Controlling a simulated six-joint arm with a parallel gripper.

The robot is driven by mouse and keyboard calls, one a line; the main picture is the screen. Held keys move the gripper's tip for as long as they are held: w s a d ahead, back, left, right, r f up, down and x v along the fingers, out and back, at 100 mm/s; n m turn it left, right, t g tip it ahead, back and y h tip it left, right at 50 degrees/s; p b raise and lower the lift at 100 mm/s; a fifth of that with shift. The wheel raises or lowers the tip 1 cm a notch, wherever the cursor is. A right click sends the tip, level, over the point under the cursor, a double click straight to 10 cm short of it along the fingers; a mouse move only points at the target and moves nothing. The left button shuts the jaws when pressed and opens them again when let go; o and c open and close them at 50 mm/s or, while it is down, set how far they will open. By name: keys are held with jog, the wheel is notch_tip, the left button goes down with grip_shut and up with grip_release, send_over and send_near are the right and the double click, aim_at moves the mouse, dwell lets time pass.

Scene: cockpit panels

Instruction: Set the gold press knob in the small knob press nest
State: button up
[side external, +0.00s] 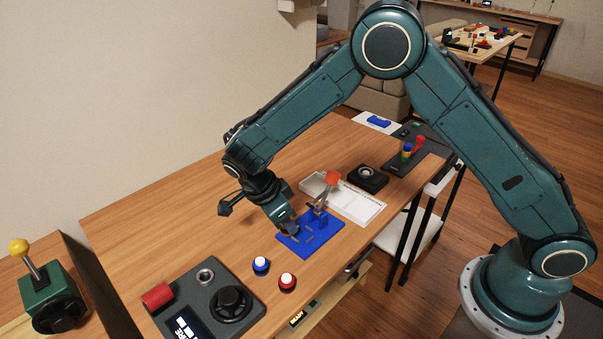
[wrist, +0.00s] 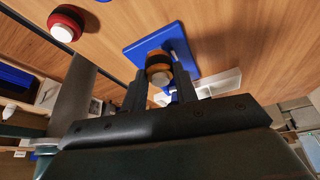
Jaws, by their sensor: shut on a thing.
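The gold press knob (wrist: 158,73) shows in the wrist view between my two fingers, with a dark part just beyond it. My gripper (wrist: 158,88) is shut on it. In the side view my gripper (side external: 291,228) points down over the left part of the blue press base (side external: 325,240), and the knob cannot be made out there. The blue base also shows beyond the knob in the wrist view (wrist: 138,47). The press has a metal lever with a red handle (side external: 332,178). The nest is not clearly seen, and I cannot tell whether the knob touches it.
A blue button (side external: 261,265) and a red button (side external: 287,281) stand in front of the base. A dark dial panel (side external: 205,300) is at the front left. The table to the left of my gripper is clear.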

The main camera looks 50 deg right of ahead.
jog(key=shift+s+d, duration=0.2)
jog(key=shift+d, duration=0.55)
jog(key=shift+s+d, duration=0.2)
jog(key=shift+d, duration=0.5)
jog(key=shift+d, duration=0.1)
jog(key=shift+s+d, duration=0.1)
jog(key=shift+d, duration=0.15)
jog(key=shift+d+f, duration=0.15)
jog(key=shift+f, duration=1.6)
jog(key=shift+f, duration=0.1)
jog(key=o, duration=1)
